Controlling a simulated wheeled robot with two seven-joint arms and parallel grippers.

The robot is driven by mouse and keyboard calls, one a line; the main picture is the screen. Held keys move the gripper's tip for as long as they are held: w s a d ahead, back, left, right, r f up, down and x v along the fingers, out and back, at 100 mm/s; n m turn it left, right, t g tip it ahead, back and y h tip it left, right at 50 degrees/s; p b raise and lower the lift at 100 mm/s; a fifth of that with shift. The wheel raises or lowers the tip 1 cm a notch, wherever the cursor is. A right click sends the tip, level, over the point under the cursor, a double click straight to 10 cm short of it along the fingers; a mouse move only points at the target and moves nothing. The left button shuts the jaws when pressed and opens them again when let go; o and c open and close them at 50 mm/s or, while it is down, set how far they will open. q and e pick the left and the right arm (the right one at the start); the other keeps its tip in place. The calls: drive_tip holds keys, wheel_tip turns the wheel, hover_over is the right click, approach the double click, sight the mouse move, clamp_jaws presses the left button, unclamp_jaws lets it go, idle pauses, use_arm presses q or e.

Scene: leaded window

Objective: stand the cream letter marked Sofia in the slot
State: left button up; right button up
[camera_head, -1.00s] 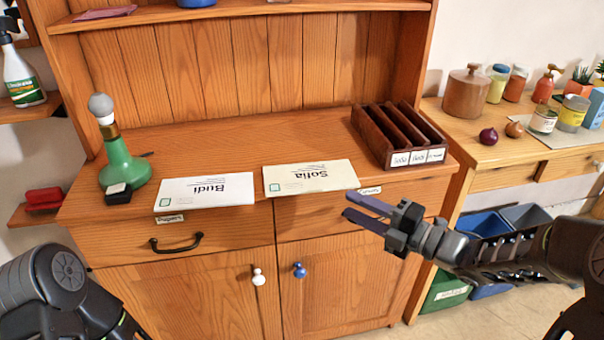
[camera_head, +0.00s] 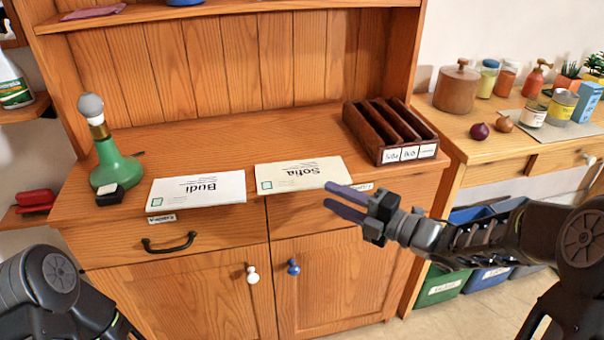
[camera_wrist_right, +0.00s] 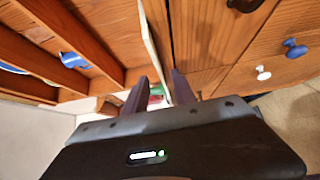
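The cream letter marked Sofia (camera_head: 297,174) lies flat on the cabinet top at its front edge. In the right wrist view it shows edge-on as a thin pale strip (camera_wrist_right: 153,45). My right gripper (camera_head: 335,197) is open at the letter's front right corner. Its fingers (camera_wrist_right: 158,92) appear to lie either side of the letter's edge, with a gap; I cannot tell whether they touch it. The dark wooden rack (camera_head: 388,130) stands behind to the right, with upright slots that look empty. Its leftmost front label (camera_head: 391,155) seems to read Sofia. My left gripper is out of view.
A white letter marked Budi (camera_head: 197,188) lies left of the cream one. A green bottle-shaped thing (camera_head: 118,168) and a small black block (camera_head: 110,194) stand at the left. The cabinet top (camera_head: 240,135) behind the letters is clear. A shelf (camera_head: 215,12) crosses above.

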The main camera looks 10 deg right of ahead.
sight(316, 187)
drive_tip(key=x, duration=0.4)
drive_tip(key=shift+w+a+r, duration=0.1)
drive_tip(key=shift+w+a, duration=0.05)
drive_tip(key=shift+w, duration=0.15)
drive_tip(key=shift+c, duration=0.3)
clamp_jaws()
idle(0.4)
